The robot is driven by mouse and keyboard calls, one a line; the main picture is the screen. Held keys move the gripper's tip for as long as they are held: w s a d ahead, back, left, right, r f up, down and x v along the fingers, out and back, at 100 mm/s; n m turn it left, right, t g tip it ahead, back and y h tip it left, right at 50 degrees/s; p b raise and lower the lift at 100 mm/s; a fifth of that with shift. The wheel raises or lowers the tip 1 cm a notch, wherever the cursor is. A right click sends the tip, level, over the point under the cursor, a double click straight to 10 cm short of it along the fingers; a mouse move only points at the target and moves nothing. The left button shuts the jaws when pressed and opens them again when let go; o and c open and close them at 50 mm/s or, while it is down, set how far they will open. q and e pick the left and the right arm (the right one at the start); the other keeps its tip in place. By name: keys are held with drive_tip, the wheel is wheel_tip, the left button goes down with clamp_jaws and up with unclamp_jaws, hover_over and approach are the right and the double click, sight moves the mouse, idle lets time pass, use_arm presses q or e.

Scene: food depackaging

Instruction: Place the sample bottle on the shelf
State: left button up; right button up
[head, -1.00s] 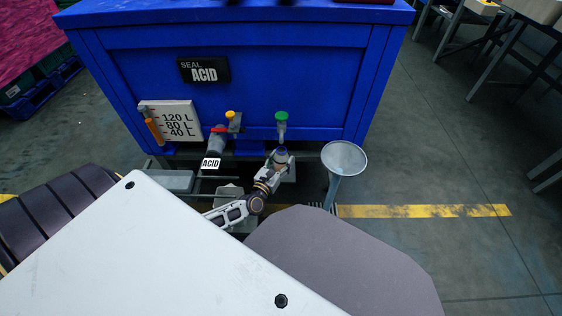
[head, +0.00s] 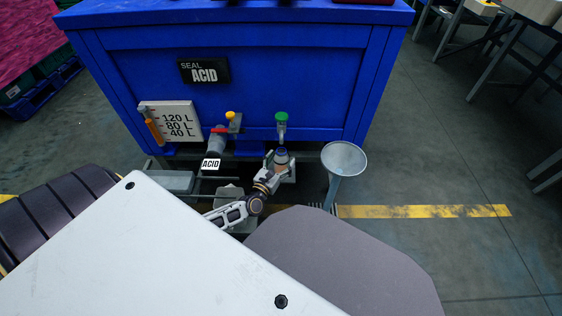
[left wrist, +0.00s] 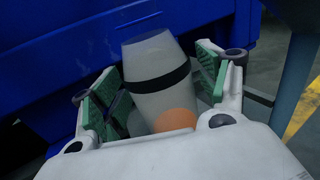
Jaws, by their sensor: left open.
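The sample bottle (head: 282,157) stands below the green-topped tap, at the front of the blue acid tank. In the left wrist view the bottle (left wrist: 157,72) is pale, with a dark band and an orange patch at the near end. My left gripper (head: 280,163) is open around it. In the left wrist view a green finger pad of the left gripper (left wrist: 155,87) shows on each side, with a gap visible on the right. A grey shelf surface (head: 289,178) shows partly under the bottle; the contact is hidden. My right gripper is out of view.
The blue tank (head: 290,80) stands behind the bottle. A metal funnel (head: 344,158) rises just to the right. A red-handled valve (head: 217,138) with an ACID tag and a grey tray (head: 170,182) are to the left.

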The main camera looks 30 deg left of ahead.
use_arm(q)
drive_tip(key=s+p, duration=0.2)
drive_tip(key=s, duration=0.9)
drive_tip(key=shift+s+d+p, duration=0.3)
drive_tip(key=shift+s+d, duration=0.05)
drive_tip(key=shift+d, duration=0.1)
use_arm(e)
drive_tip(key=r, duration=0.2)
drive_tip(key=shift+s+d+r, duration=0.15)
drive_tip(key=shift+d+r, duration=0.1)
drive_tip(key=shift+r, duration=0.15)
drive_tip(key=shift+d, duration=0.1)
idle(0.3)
